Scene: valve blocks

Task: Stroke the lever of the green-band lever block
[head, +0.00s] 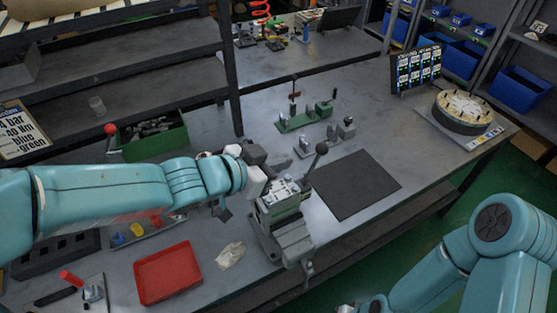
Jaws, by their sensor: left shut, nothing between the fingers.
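A grey block (283,206) with a dull greenish band sits in the vise at the middle of the bench. A lever with a dark ball knob (322,148) rises from its right side, tilted up to the right. My left gripper (284,162) is shut and empty, just behind the block and left of the lever knob. I cannot tell whether it touches the lever. My left wrist hides part of the block's left side. My right arm comes in at the lower right, and its gripper is not clearly visible.
A vise (293,243) holds the block at the bench edge. A green fixture (305,118) with a red-topped post stands behind. A black mat (356,184) lies right, a red tray (167,273) and a rag (230,255) lie front left. A round dial (462,112) stands far right.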

